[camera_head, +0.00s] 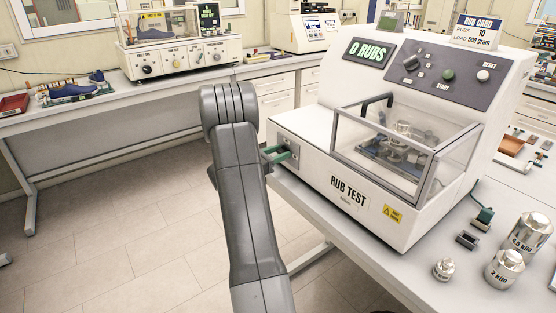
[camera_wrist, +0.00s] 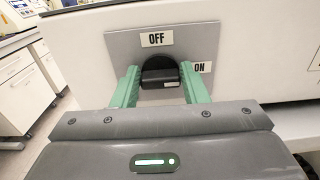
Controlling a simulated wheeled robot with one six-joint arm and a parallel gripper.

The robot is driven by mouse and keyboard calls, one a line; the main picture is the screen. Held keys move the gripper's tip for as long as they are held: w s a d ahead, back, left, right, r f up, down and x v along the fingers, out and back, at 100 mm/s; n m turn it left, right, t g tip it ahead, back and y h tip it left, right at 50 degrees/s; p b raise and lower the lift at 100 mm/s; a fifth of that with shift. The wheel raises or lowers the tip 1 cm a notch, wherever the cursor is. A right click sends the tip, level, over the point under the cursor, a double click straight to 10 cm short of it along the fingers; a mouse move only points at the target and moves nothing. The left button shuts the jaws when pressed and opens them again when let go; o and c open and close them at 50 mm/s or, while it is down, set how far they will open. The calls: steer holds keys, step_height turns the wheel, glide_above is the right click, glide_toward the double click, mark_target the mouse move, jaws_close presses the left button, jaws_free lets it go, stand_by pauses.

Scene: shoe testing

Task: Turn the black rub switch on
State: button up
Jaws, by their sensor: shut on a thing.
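The black rub switch (camera_wrist: 160,77) sits on a grey plate (camera_wrist: 120,42) on the side of the white rub test machine (camera_head: 335,180). An OFF label (camera_wrist: 157,39) is above the switch and an ON label (camera_wrist: 202,67) is to its right. My gripper (camera_wrist: 160,70) has its green fingers on the left and right of the switch's black handle, shut on it. The handle looks level in the wrist view; which label it is set to is unclear. In the head view my gripper (camera_head: 277,154) is at the machine's left side, and the switch is hidden there.
The machine's display (camera_head: 369,51) reads 0 RUBS. Metal weights (camera_head: 505,268) and small parts stand on the table at the front right. A second bench (camera_head: 150,85) with another machine (camera_head: 183,54) is at the back left. Open floor lies between.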

stand_by(0.3)
steer(key=o, duration=0.9)
steer(key=shift+o, duration=0.2)
steer(key=shift+a, duration=0.1)
steer(key=b+v, duration=0.2)
steer(key=v, duration=1.1)
steer(key=shift+s+a, duration=0.25)
steer(key=shift+a, duration=0.05)
steer(key=p+x, duration=0.2)
steer(key=x, duration=1.2)
steer(key=shift+d, duration=0.1)
steer(key=shift+r+p, duration=0.1)
steer(key=shift+p, duration=0.3)
